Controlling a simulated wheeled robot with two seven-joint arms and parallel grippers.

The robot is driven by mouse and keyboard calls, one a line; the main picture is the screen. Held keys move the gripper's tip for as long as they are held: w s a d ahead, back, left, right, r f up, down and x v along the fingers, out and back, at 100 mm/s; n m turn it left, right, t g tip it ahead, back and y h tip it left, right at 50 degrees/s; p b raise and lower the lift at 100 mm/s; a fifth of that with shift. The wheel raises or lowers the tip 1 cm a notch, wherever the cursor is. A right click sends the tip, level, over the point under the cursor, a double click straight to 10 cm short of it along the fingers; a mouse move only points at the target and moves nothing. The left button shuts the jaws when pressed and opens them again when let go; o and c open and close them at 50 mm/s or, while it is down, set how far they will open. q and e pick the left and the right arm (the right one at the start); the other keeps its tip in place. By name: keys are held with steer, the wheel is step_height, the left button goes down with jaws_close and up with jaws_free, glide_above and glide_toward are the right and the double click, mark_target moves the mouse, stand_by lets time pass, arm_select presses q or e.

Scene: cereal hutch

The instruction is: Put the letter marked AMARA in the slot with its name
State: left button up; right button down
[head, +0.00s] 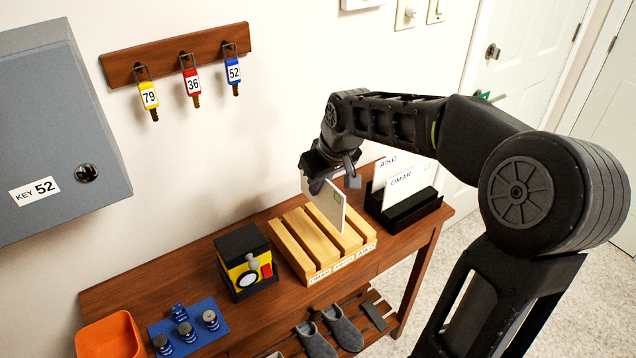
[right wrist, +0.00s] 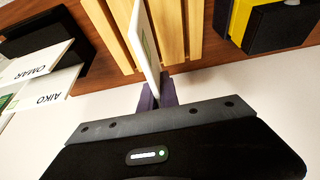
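My right gripper (head: 328,184) is shut on a white letter (head: 328,208), also in the right wrist view (right wrist: 145,45). The letter is held upright and slightly tilted, over the wooden slot rack (head: 290,240). A greenish stamp shows on it, but no name is readable. The letter's lower edge is close to the slats; I cannot tell if it is inside a slot. The rack's front labels read OMAR (head: 320,276) at left and AIKO (head: 366,250) at right; the middle label (head: 344,263) is too small to read surely. My left gripper is not in view.
Letters marked OMAR (head: 405,186) and AIKO (head: 386,166) stand in a black holder (head: 415,212) right of the rack. A yellow-black box (head: 243,262) stands left of it. A blue mat (head: 190,328) with small items and an orange bin (head: 108,338) lie further left.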

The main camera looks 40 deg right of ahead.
mark_target(319, 209)
steer(key=shift+f+b, duration=1.3)
steer(key=shift+f, duration=0.7)
steer(key=shift+s, duration=0.15)
steer(key=shift+f+b, duration=0.65)
steer(key=shift+b, duration=0.05)
stand_by(0.6)
steer(key=shift+f+b, duration=0.3)
steer(key=shift+f, duration=0.05)
steer(key=shift+f+b, duration=0.4)
steer(key=shift+f, duration=0.15)
stand_by(0.3)
steer(key=shift+f+b, duration=0.3)
steer(key=shift+f, duration=0.05)
steer(key=shift+f, duration=0.2)
stand_by(0.3)
